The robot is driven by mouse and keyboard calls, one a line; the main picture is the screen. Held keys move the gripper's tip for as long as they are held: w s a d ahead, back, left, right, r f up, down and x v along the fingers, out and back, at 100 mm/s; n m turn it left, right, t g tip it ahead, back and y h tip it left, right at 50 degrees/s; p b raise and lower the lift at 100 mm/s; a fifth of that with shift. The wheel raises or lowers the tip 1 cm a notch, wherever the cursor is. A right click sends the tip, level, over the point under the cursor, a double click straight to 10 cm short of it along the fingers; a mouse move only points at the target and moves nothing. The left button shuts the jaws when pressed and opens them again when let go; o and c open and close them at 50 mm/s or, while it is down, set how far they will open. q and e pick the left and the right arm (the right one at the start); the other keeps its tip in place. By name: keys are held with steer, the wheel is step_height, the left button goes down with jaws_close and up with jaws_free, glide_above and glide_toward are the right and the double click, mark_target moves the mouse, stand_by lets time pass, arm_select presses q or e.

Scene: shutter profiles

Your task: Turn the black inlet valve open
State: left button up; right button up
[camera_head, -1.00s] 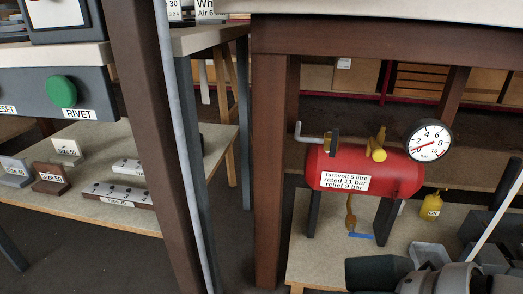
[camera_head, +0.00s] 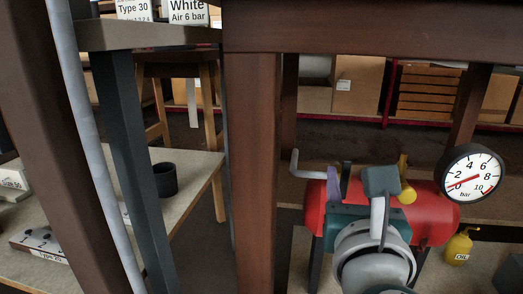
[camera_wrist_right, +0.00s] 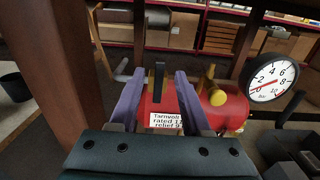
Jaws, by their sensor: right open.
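The black inlet valve (camera_head: 346,176) shows as an upright black lever at the left end of the red air tank (camera_head: 436,212), by a bent grey pipe (camera_head: 308,172). In the right wrist view the black lever (camera_wrist_right: 159,80) stands between the two purple fingers of my right gripper (camera_wrist_right: 158,92), with gaps on both sides. The gripper is open. In the head view my right gripper (camera_head: 350,188) is in front of the tank, and my wrist hides much of the tank and its label. My left gripper is not in view.
A yellow valve (camera_head: 405,182) sits on the tank right of the black one. A round pressure gauge (camera_head: 472,174) is at the tank's right end. A brown post (camera_head: 253,160) stands close on the left. A yellow oil can (camera_head: 458,246) is at right.

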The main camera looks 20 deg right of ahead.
mark_target(347, 167)
steer(key=b+x, duration=0.2)
steer(key=x, duration=0.4)
steer(key=shift+w+d, duration=0.15)
steer(key=shift+w, duration=0.15)
steer(key=shift+w+d, duration=0.25)
steer(key=shift+w, duration=0.1)
jaws_close()
